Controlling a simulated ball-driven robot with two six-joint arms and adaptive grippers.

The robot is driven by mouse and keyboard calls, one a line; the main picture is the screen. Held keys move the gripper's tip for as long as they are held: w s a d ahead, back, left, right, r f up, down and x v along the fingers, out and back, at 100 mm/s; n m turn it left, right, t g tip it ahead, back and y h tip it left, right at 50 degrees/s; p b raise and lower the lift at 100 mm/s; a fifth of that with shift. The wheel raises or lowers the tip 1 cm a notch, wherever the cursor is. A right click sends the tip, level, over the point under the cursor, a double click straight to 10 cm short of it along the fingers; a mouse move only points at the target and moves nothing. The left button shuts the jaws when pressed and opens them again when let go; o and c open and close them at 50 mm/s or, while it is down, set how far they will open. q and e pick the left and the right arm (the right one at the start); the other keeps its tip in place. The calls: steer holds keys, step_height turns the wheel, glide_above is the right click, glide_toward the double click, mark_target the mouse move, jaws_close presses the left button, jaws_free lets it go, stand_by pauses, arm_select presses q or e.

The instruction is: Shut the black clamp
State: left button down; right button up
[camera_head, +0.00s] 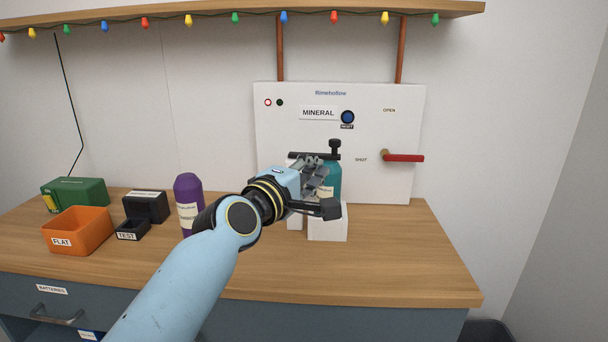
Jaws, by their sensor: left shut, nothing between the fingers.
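Black parts that look like the black clamp (335,149) show at the teal bottle's top: a short upright post with a knob and a flat bar. The gripper hides much of this area, so I cannot tell whether the clamp is open or shut. My left gripper (320,184) is shut and empty, in front of the teal bottle (334,174) and just below the black bar. I cannot tell whether it touches the clamp. Another black piece (330,209) shows low by the gripper; its owner is unclear. My right gripper is out of view.
A white block (328,226) stands under the bottle. Behind is a white panel (285,145) with a red lever (404,158). A purple bottle (188,196), orange bin (78,231), black boxes (150,208) and green box (80,191) stand left. The counter's right side is clear.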

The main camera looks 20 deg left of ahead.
arm_select(q)
steer(key=s, duration=0.3)
steer(key=shift+s+a, duration=0.2)
steer(key=shift+a, duration=0.1)
